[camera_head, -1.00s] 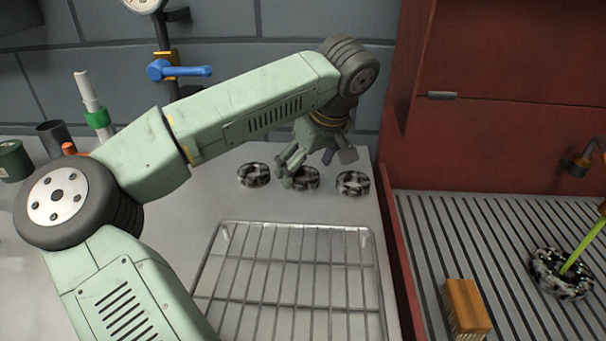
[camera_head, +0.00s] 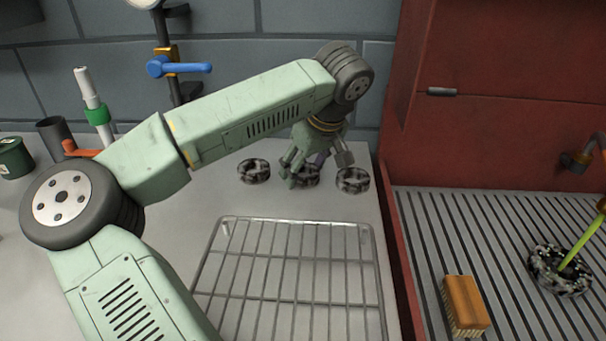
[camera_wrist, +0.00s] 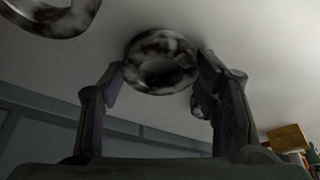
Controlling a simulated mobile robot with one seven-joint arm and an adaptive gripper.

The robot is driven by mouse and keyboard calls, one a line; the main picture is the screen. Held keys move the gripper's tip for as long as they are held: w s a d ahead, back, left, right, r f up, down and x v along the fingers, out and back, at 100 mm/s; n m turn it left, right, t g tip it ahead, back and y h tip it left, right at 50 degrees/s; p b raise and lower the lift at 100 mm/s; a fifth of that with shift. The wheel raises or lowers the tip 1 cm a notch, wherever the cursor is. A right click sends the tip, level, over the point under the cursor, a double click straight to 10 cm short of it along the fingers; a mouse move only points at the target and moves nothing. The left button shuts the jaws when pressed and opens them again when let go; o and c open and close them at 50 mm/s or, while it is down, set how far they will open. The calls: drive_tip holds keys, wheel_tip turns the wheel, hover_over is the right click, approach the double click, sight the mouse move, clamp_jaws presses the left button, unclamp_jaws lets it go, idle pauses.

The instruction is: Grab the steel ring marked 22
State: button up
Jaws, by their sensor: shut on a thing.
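Three mottled black-and-grey rings lie in a row on the grey bench: a left ring (camera_head: 254,171), a middle ring (camera_head: 310,180) and a right ring (camera_head: 352,181). No number is legible on any of them. My gripper (camera_head: 303,172) is down at the middle ring, partly hiding it. Another ring (camera_wrist: 60,18) shows at the upper left there, and a third (camera_wrist: 196,106) is mostly hidden behind the right finger.
A wire rack (camera_head: 290,261) lies in front of the rings. A red cabinet wall (camera_head: 398,250) stands to the right. A blue-handled valve (camera_head: 180,69) is behind my arm.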

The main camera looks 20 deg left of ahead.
drive_tip(key=c, duration=0.7)
drive_tip(key=shift+r, duration=0.1)
